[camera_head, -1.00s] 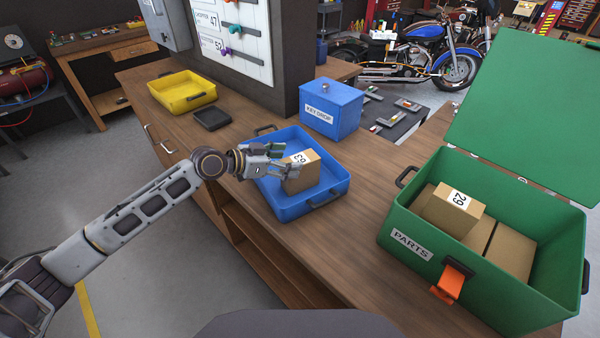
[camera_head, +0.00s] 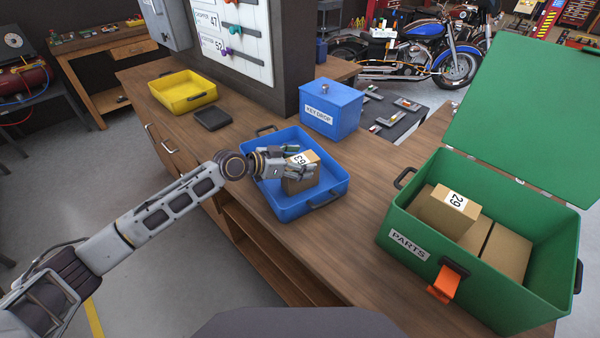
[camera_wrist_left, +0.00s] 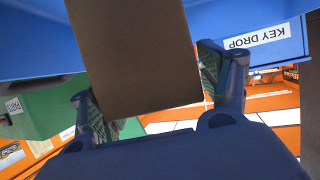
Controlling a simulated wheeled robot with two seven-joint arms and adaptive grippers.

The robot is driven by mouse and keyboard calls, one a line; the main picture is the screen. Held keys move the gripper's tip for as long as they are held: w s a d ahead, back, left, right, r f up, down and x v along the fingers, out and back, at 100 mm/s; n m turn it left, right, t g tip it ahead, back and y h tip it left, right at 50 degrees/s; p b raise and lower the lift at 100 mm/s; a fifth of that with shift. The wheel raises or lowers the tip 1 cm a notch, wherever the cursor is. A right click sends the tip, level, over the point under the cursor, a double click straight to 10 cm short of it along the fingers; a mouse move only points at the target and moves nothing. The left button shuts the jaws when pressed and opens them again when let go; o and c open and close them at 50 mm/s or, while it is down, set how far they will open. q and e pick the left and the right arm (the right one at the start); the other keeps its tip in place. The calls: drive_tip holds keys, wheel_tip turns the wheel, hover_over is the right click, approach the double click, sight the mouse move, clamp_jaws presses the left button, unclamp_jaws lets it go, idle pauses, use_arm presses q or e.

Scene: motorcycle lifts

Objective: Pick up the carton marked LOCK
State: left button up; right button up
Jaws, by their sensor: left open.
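No carton with a readable LOCK mark shows. A brown carton (camera_head: 299,185) with a white number label stands in the blue tray (camera_head: 270,205); the label is partly covered by my fingers. My left gripper (camera_head: 302,168) is open at this carton, its fingers reaching over it. In the left wrist view the carton (camera_wrist_left: 135,50) fills the space between the spread fingers of the gripper (camera_wrist_left: 160,88). Another carton, marked 29 (camera_head: 442,212), lies on other cartons in the green PARTS box (camera_head: 418,232). My right gripper is not in view.
The blue KEY DROP box (camera_head: 330,108) stands just behind the tray. A yellow tray (camera_head: 183,92) and a small black tray (camera_head: 212,117) lie to the left on the wooden counter (camera_head: 355,235). The green box's lid (camera_head: 525,110) stands open. Bare counter lies between tray and green box.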

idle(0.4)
use_arm(q)
drive_tip(key=c, duration=1.5)
drive_tip(key=shift+r, duration=0.1)
drive_tip(key=shift+r+b, duration=0.55)
drive_tip(key=shift+r, duration=4.4)
